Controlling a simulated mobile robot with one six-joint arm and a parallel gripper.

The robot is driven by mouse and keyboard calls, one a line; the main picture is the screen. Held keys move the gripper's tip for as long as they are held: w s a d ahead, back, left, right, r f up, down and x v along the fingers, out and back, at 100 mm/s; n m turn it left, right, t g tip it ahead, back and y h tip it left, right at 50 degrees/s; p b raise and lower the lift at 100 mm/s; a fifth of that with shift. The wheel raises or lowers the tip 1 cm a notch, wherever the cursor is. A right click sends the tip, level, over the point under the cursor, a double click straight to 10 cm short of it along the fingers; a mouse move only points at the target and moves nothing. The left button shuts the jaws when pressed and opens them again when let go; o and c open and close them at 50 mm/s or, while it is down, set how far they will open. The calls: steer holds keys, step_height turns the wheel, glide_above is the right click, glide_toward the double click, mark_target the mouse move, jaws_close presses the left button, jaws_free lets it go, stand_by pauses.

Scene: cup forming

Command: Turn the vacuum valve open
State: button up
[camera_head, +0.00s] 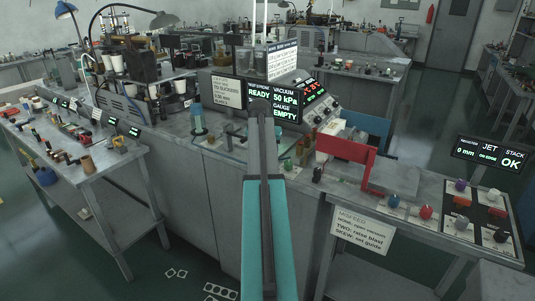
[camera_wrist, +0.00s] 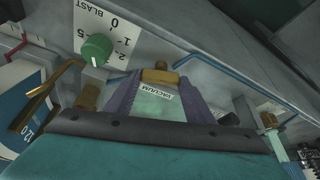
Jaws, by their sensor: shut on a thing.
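The vacuum valve's brass handle (camera_wrist: 160,76) shows in the wrist view, above a pale plate labelled VACUUM (camera_wrist: 158,97). My gripper (camera_wrist: 158,82) has its two purple fingers on either side of the brass handle and is shut on it. The handle's lower part and the exact contact are partly hidden by the fingers. How far the valve is turned cannot be told. In the head view my own arm covers the middle of the bench, and I cannot make out the valve or my gripper there.
A green BLAST knob (camera_wrist: 96,48) on a dial plate sits left of my gripper. A bent brass rod (camera_wrist: 48,93) is farther left. The display (camera_head: 285,103) reads READY, VACUUM 50 kPa, GAUGE EMPTY. A red bracket (camera_head: 345,150) stands right of my arm.

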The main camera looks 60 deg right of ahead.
steer(key=shift+w+m+g, duration=0.15)
steer(key=shift+m+g, duration=0.55)
steer(key=shift+m, duration=1.2)
steer(key=o, duration=1.1)
steer(key=shift+c, duration=0.2)
steer(key=shift+a+r, duration=0.1)
steer(key=shift+r, duration=0.1)
steer(key=b+v, duration=0.3)
steer(key=v, duration=1)
steer(key=shift+r, duration=0.2)
steer(key=shift+a, duration=0.1)
